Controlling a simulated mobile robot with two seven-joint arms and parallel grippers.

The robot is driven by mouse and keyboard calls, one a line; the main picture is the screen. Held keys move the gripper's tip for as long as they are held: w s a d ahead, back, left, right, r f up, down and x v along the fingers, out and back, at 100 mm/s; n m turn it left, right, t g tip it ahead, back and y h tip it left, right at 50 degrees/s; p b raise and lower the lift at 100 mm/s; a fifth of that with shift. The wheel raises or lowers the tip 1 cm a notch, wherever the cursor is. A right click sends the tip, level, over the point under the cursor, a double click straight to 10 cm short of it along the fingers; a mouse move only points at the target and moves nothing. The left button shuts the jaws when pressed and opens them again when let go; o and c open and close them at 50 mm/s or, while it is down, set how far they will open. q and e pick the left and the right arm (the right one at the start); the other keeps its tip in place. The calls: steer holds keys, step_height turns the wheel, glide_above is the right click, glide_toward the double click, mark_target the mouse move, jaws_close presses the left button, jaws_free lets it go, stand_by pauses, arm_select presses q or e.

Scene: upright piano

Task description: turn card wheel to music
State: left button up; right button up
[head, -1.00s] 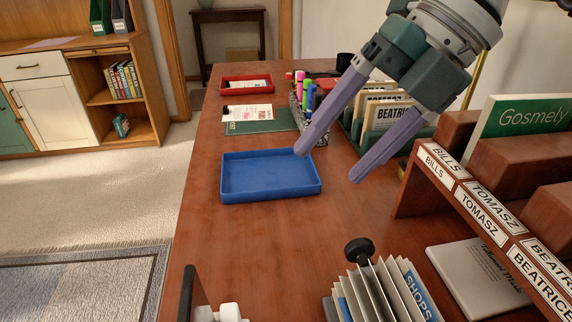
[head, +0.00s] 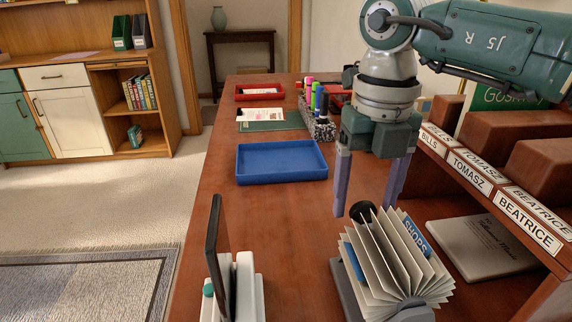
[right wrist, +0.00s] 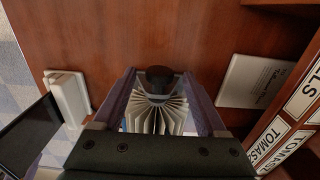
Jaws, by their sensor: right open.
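The card wheel (head: 392,262) stands on the desk at the lower right of the head view, its cream cards fanned out. A blue card marked SHOPS (head: 416,238) sticks up among them. Its black knob (head: 362,211) is at the far side. My right gripper (head: 366,205) is open and points down, its two purple fingers above and around the knob in the picture. In the right wrist view the cards (right wrist: 157,118) and the knob (right wrist: 159,77) show between the spread fingers; no contact can be made out. My left gripper is not in view.
A white stand with a dark upright panel (head: 214,240) is left of the wheel. A grey-white book (head: 480,246) lies right of it, beside the labelled wooden sorter (head: 470,178). A blue tray (head: 282,164) lies farther back. Bare desk is between tray and wheel.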

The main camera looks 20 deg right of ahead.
steer(key=shift+f, duration=0.45)
steer(key=shift+c, duration=0.4)
jaws_close()
